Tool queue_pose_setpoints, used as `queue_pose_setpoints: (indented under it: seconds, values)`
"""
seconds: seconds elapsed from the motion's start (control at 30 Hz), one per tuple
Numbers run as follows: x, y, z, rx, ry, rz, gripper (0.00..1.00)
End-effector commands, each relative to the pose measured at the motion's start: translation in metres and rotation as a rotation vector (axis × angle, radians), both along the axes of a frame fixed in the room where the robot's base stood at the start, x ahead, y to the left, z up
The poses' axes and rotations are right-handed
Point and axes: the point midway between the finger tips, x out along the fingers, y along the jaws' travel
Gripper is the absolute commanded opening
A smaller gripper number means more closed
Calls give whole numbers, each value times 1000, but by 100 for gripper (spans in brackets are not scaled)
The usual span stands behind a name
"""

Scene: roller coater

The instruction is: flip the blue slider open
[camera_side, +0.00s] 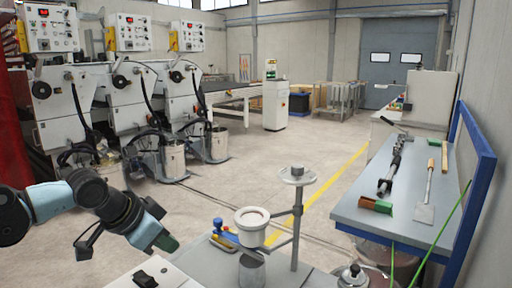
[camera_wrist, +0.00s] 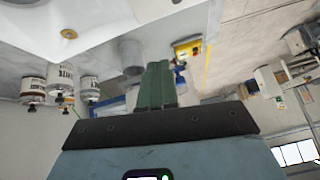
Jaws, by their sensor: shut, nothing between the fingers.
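A small blue part (camera_side: 218,226) stands on a yellowish base on the grey bench in the side view, left of the white cup. It is the likeliest blue slider, but it is too small to tell whether it is open. My gripper (camera_side: 167,244) is left of it and apart from it, pointing down to the right. In the wrist view the green fingers of my gripper (camera_wrist: 158,66) are together and empty. A yellow item (camera_wrist: 187,48) with a small blue part beside it shows just beyond the fingertips.
A white cup (camera_side: 252,218) and a metal post with a round plate (camera_side: 298,175) stand right of the blue part. A white panel with a black switch (camera_side: 145,279) lies below my gripper. A workbench with tools (camera_side: 405,200) is at the right.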

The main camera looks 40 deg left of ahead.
Motion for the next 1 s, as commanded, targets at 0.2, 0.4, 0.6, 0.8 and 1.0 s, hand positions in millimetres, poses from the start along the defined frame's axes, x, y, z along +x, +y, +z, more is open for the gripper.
queue_pose_setpoints:
  seconds: [0.2,0.4,0.6,0.8,1.0]
  values:
    - [25,-29,41,233,6,-278,0]
    - [34,-43,59,344,4,-398,0]
    - [35,-43,60,352,4,-405,0]
    - [36,-43,58,351,4,-404,0]
    - [45,-41,46,351,5,-402,0]
